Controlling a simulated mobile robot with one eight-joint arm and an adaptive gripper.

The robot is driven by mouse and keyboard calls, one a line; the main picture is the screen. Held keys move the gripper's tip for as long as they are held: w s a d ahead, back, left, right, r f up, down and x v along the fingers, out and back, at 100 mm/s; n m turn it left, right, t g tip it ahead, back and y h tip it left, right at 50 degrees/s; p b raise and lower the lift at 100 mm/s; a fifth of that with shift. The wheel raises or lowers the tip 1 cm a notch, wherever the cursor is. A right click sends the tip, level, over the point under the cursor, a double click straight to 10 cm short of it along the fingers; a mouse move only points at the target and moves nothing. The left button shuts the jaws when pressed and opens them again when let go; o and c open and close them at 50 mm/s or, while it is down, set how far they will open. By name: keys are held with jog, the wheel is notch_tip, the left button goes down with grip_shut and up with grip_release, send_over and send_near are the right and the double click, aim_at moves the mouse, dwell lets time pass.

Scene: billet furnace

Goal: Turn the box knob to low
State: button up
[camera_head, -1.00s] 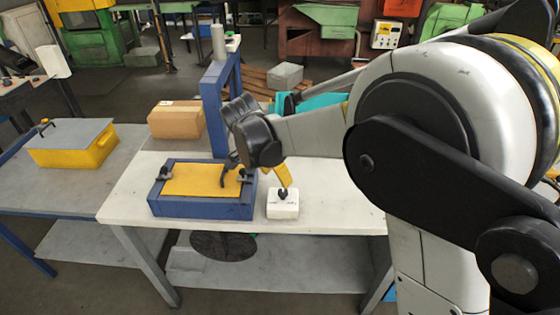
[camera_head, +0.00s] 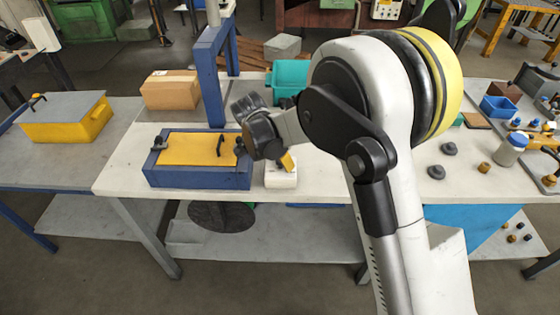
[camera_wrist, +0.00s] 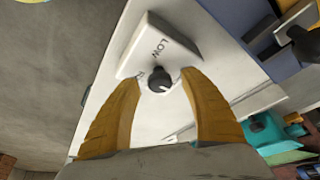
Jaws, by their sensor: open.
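The white box (camera_head: 281,178) stands on the white table, just right of the blue fixture. In the wrist view the white box (camera_wrist: 150,40) shows the word LOW on its face, and a dark round knob (camera_wrist: 160,79) with a light pointer mark. My gripper (camera_wrist: 160,88) is open, its two yellow fingers on either side of the knob. I cannot tell whether they touch it. In the head view my gripper (camera_head: 288,162) is over the box and hides the knob.
The blue fixture with a yellow plate (camera_head: 197,165) is close on the left. A blue post (camera_head: 211,80) and cardboard box (camera_head: 171,90) stand behind. A teal bin (camera_head: 289,78) is at the back. Loose parts and a blue bin (camera_head: 499,107) are at right.

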grip_shut()
jog(key=shift+n, duration=0.4)
jog(key=n+t+y, duration=0.1)
jog(key=n, duration=0.3)
jog(key=shift+s+d+b, duration=0.1)
jog(key=shift+b, duration=0.25)
jog(key=n+y, duration=0.1)
jog(key=n, duration=0.1)
jog(key=n+y, duration=0.1)
jog(key=n, duration=0.2)
jog(key=shift+t+y+b, duration=0.3)
jog(key=n+y, duration=0.1)
jog(key=n, duration=0.2)
jog(key=n+y, duration=0.1)
jog(key=n, duration=0.1)
jog(key=shift+d+n, duration=0.15)
jog(key=shift+n, duration=0.25)
jog(key=n+g+y, duration=0.1)
jog(key=n, duration=0.3)
jog(key=shift+g+b, duration=0.3)
jog(key=shift+g, duration=0.1)
jog(key=shift+n, duration=0.3)
